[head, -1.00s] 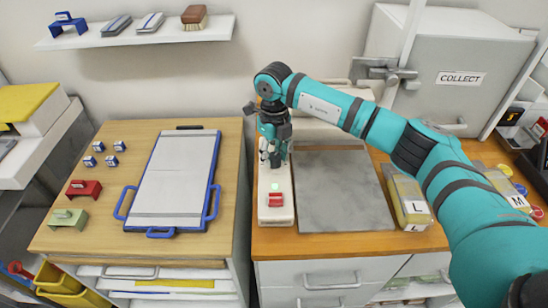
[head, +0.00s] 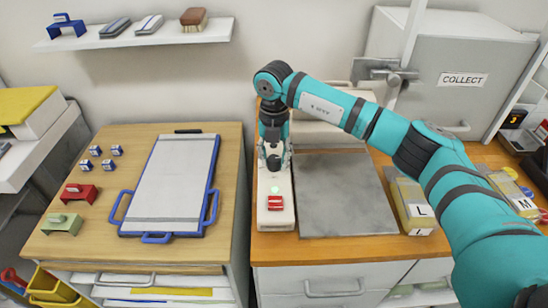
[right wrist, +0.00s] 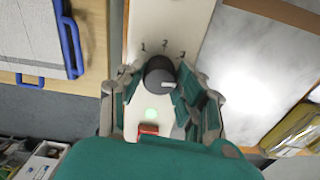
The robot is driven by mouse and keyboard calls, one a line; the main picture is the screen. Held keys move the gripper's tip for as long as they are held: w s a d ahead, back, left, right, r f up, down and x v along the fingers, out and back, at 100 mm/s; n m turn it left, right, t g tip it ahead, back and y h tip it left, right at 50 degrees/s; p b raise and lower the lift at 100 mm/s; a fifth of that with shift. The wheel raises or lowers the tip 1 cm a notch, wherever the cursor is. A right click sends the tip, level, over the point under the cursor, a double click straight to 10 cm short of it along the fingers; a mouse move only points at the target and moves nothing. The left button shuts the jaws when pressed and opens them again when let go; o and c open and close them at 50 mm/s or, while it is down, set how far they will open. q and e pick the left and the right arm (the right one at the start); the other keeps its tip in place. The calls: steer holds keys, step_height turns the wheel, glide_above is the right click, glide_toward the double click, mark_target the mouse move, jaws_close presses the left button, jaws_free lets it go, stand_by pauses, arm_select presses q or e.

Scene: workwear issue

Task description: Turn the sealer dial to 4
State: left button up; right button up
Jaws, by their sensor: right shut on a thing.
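The sealer (head: 276,222) is a long white unit with a green light (head: 275,189) and a red block (head: 276,203) at its front. In the right wrist view its dark round dial (right wrist: 158,72) shows a pale pointer mark directed to the right. The numbers 1, 2 and 3 show beyond the dial; no 4 is visible, and a finger covers the area right of the dial. My right gripper (right wrist: 160,88) is shut on the dial, with a finger on either side of it. The head view shows this gripper (head: 273,160) over the sealer. My left gripper is out of view.
A grey plate (head: 340,200) lies right of the sealer, with bags marked L (head: 418,210) and M beyond. A blue-framed board (head: 175,185) lies on the left table. A grey COLLECT cabinet (head: 450,85) stands at the back right.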

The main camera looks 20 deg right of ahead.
mark_target(274, 158)
steer(key=shift+w+r+m, duration=0.1)
steer(key=shift+r+m, duration=0.1)
steer(key=shift+m, duration=0.2)
steer(key=o, duration=1.1)
steer(key=shift+f, duration=0.1)
steer(key=shift+o, duration=0.2)
step_height(274, 158, up, 12)
steer(key=shift+f, duration=0.1)
